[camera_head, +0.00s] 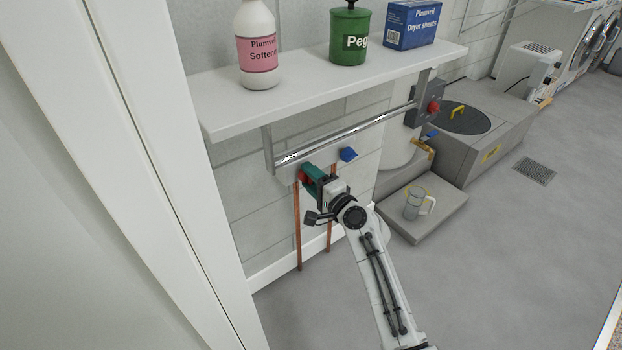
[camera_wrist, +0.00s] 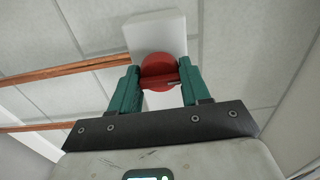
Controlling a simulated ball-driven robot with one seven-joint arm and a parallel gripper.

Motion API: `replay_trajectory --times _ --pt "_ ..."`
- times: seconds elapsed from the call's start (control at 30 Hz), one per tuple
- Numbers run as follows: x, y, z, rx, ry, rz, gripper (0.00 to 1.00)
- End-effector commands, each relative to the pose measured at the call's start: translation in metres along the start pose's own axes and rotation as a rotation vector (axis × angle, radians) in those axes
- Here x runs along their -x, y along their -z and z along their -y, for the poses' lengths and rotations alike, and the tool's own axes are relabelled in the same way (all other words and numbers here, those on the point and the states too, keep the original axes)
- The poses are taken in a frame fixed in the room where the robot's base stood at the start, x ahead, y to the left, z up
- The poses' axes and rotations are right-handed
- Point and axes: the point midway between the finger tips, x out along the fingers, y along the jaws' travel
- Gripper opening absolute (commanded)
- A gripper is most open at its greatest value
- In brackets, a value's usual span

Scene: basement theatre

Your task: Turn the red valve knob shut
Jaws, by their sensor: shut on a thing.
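The red valve knob (camera_wrist: 159,71) is round with a raised grip bar across it. It sits on a pale mounting block (camera_wrist: 155,33) on the wall. In the head view the knob (camera_head: 303,177) shows only as a small red patch under the shelf, partly hidden by my gripper. My gripper (camera_head: 313,178) has green fingers and is shut on the knob, one finger on each side, as the wrist view also shows (camera_wrist: 160,84). A blue valve knob (camera_head: 348,154) is just to the right, apart from my gripper.
Copper pipes (camera_head: 298,230) run down the wall below the knobs. A metal rail (camera_head: 345,134) and a white shelf (camera_head: 300,95) with a softener bottle (camera_head: 256,60), green tin (camera_head: 348,45) and blue box (camera_head: 409,24) are above. A jug (camera_head: 414,203) stands on a low slab (camera_head: 440,215).

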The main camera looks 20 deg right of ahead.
Motion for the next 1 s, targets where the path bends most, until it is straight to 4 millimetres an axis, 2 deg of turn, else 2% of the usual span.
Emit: replay_trajectory --times 0.07,0.1,0.37,0.67,0.77,1.0 --pt "0.0 -0.001 -0.002 0.001 -0.003 0.003 0.16" --pt "0.0 -0.001 -0.002 0.001 -0.003 0.003 0.47" --pt "0.0 -0.001 -0.001 0.0 -0.002 0.002 0.72" --pt "0.003 0.0 0.0 -0.001 -0.002 0.0 0.72" --pt "0.013 0.0 0.0 -0.001 -0.002 -0.001 0.72" --pt "0.058 0.0 0.001 -0.001 -0.004 -0.001 0.72"
